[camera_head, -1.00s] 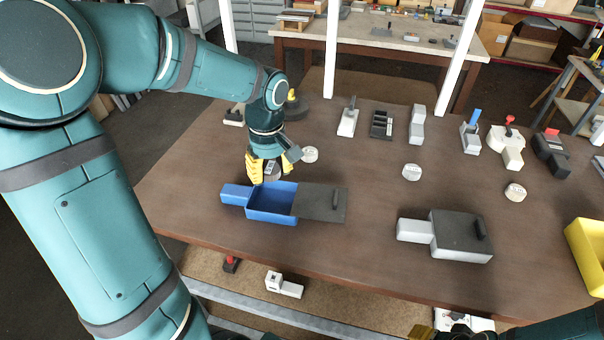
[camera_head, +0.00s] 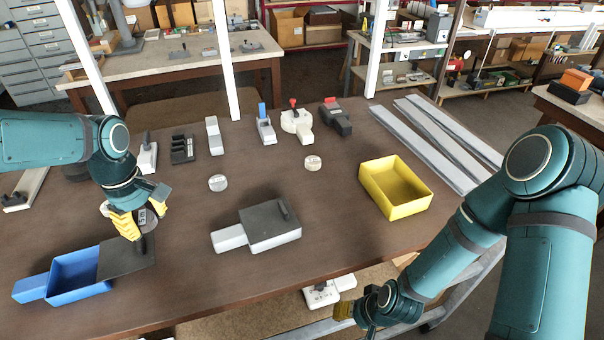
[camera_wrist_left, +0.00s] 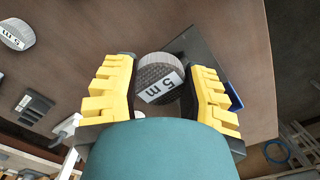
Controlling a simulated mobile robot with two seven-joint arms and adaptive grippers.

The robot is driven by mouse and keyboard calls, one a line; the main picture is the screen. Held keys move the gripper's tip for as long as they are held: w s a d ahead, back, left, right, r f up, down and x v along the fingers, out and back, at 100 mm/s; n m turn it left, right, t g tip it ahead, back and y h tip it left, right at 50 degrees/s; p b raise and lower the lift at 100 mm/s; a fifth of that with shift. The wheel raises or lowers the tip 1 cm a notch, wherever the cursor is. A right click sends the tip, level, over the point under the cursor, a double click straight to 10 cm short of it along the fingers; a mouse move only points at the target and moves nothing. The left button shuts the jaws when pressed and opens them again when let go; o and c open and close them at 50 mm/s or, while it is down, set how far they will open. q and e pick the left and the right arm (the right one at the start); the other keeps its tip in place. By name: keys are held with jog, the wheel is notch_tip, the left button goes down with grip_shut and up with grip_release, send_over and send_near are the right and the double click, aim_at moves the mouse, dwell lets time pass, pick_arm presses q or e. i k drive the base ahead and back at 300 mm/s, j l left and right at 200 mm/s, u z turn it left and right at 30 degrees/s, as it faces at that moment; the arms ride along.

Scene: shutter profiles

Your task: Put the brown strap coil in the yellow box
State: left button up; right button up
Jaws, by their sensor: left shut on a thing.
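My left gripper (camera_head: 138,214) is shut on a dark grey-brown strap coil (camera_head: 145,220) with a white "5 m" label. It holds the coil behind the dark lid of the blue box. In the left wrist view the coil (camera_wrist_left: 158,72) sits between the yellow fingers (camera_wrist_left: 160,92). The yellow box (camera_head: 397,188) stands open and looks empty at the table's right, well apart from the coil. My right gripper (camera_head: 350,311) is low at the table's front edge, away from both; its opening cannot be made out.
The blue box (camera_head: 78,277) with its dark lid (camera_head: 126,257) and a grey box (camera_head: 232,238) with a dark lid stand near the front. Pale coils (camera_head: 218,183) (camera_head: 313,162) lie on the table. Several tools line the back. Long grey profiles (camera_head: 430,140) lie behind the yellow box.

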aim_at(391, 193)
jog(key=i+l, duration=0.1)
jog(key=l, duration=0.3)
jog(key=i+l+z, duration=0.15)
jog(key=l, duration=0.65)
jog(key=i+l+z, duration=0.15)
jog(key=l, duration=0.2)
jog(key=i+l, duration=0.2)
jog(key=l, duration=0.2)
jog(key=k+z, duration=0.05)
